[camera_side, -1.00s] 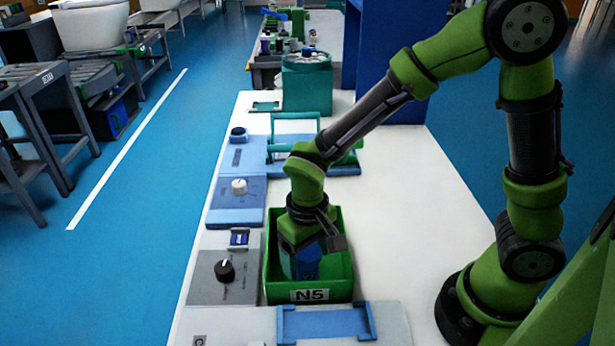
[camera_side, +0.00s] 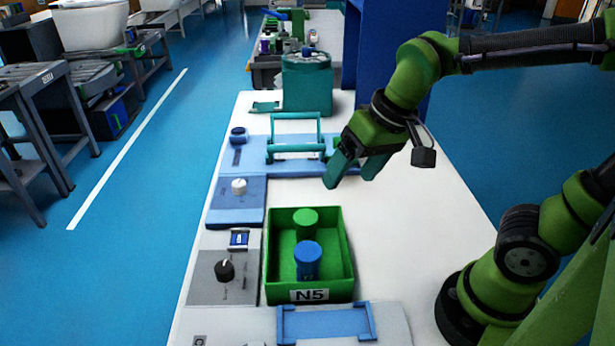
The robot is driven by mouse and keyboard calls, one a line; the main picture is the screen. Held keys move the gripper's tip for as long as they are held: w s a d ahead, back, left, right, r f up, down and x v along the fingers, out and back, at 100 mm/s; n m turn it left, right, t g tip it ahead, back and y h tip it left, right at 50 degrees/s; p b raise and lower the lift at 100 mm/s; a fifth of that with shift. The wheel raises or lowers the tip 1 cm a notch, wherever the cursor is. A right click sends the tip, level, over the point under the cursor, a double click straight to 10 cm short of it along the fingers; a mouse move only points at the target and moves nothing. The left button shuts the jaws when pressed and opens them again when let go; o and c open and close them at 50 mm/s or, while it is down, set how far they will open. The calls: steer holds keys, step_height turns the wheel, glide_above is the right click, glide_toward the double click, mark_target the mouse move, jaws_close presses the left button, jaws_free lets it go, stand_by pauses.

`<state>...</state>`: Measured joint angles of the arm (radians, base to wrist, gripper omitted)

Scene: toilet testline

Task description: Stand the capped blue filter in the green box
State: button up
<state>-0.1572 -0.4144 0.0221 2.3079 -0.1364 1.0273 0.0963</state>
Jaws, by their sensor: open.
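The green box (camera_side: 347,262), labelled N5 on its front wall, sits on the white bench. A blue cylinder, the blue filter (camera_side: 307,257), stands upright inside it towards the front. A green cylinder (camera_side: 305,220) stands behind it in the same box. Whether the blue filter's round blue top is a separate cap I cannot tell. My gripper (camera_side: 351,180) is open and empty, above the bench behind and to the right of the box, apart from both cylinders.
A teal handled frame (camera_side: 294,119) on a light blue plate stands behind the box, close to my gripper. Panels with a white knob (camera_side: 239,187) and a black knob (camera_side: 224,270) line the left. A blue cradle (camera_side: 325,323) lies in front. The bench to the right is clear.

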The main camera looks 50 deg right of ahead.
steer(key=s+d+r+t, duration=0.1)
steer(key=d, duration=0.1)
steer(key=s+d+r+m+t, duration=0.1)
steer(key=s+t, duration=0.1)
steer(key=shift+s+d, duration=0.15)
steer(key=shift+d, duration=0.25)
stand_by(0.9)
